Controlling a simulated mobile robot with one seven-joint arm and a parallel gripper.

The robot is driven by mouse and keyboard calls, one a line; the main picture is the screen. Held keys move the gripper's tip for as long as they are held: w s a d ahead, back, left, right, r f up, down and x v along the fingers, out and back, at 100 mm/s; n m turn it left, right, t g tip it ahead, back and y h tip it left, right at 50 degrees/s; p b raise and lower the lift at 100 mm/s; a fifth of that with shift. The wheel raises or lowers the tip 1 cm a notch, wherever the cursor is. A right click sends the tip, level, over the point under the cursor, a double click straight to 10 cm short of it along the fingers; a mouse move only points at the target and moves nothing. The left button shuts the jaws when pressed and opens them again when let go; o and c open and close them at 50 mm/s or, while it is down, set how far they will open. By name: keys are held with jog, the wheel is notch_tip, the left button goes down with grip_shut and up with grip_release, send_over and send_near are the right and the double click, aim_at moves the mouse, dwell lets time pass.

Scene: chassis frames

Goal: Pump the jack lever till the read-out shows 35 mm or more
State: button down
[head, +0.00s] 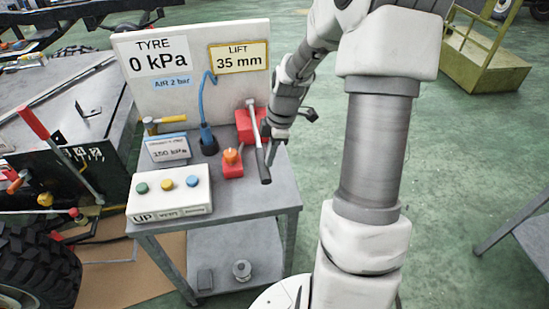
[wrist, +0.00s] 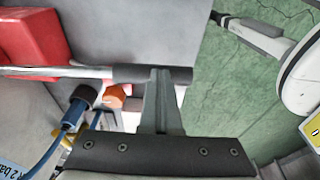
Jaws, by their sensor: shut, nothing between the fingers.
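The LIFT read-out (head: 238,57) on the white panel shows 35 mm. The red jack (head: 247,124) stands at the back right of the grey trolley top. Its lever (head: 257,130) slants down toward the front and ends in a dark grip (head: 263,168). My gripper (head: 272,137) is beside the lever on its right side, small and partly dark in the head view. In the wrist view my shut, empty fingers (wrist: 159,78) overlap the lever's dark grip (wrist: 135,74); whether they touch it I cannot tell. The red jack also shows there (wrist: 30,38).
The TYRE read-out (head: 159,57) shows 0 kPa. A blue hose plug (head: 208,142), an orange knob on a red base (head: 232,162), a hammer (head: 165,121) and a button box (head: 168,192) crowd the trolley top left of the lever.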

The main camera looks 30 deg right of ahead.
notch_tip(320, 180, up, 11)
jog(key=s+d+p, duration=0.1)
jog(key=s, duration=0.1)
jog(key=shift+d, duration=0.2)
jog(key=shift+f, duration=0.1)
dwell(2.3)
